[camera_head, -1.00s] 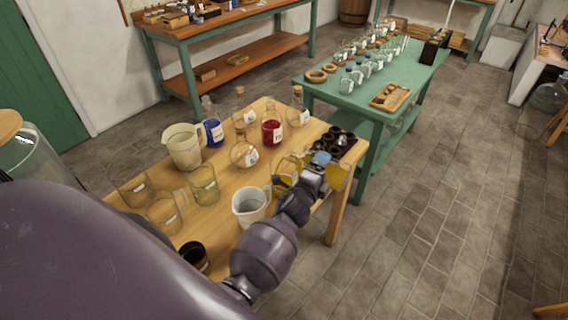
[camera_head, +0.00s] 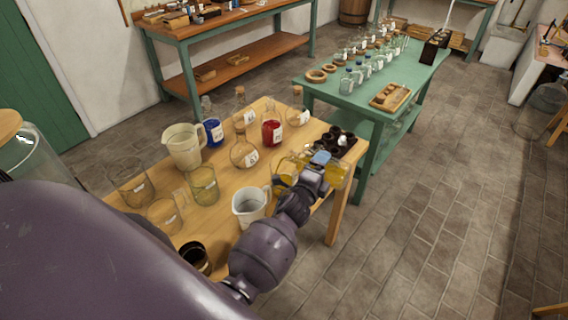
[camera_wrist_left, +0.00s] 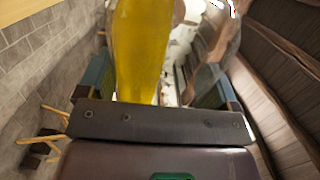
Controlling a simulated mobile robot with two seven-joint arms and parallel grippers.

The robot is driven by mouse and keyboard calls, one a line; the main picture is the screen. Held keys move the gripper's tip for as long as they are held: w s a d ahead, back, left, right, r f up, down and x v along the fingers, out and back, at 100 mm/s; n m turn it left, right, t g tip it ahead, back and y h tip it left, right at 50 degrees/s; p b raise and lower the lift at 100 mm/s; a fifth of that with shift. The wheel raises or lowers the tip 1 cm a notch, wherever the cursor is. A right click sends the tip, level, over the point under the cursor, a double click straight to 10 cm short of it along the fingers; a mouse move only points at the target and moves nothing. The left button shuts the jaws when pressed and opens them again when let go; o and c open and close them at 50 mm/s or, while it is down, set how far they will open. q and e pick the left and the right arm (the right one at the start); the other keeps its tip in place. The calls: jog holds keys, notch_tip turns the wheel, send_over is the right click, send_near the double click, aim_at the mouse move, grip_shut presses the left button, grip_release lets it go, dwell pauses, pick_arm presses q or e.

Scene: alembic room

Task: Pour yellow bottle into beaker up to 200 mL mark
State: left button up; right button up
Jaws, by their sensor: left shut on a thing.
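My left gripper (camera_head: 318,166) is shut on the yellow bottle, near the right front part of the wooden table. The yellow bottle is clear glass with yellow liquid (camera_head: 337,173). Yellow also shows on the other side of the gripper (camera_head: 289,170). In the left wrist view, the yellow liquid (camera_wrist_left: 140,45) fills a tall part of the glass between the fingers. Its mouth and exact tilt are unclear. A white-grey jug (camera_head: 249,207) stands left of my gripper. Clear beakers (camera_head: 203,186) stand farther left; their marks cannot be read. My right gripper is not in view.
The wooden table (camera_head: 225,215) also bears a large cream jug (camera_head: 183,147), a blue vessel (camera_head: 213,132), a red flask (camera_head: 272,130), a clear round flask (camera_head: 244,152) and dark cups (camera_head: 340,138). A green table (camera_head: 345,97) with bottles stands behind.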

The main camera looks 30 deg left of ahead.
pick_arm(q)
jog(key=shift+f+m+b, duration=0.6)
jog(key=shift+f+b, duration=0.15)
jog(key=shift+b, duration=0.3)
jog(key=shift+f+m+b, duration=0.4)
jog(key=shift+m+b, duration=0.2)
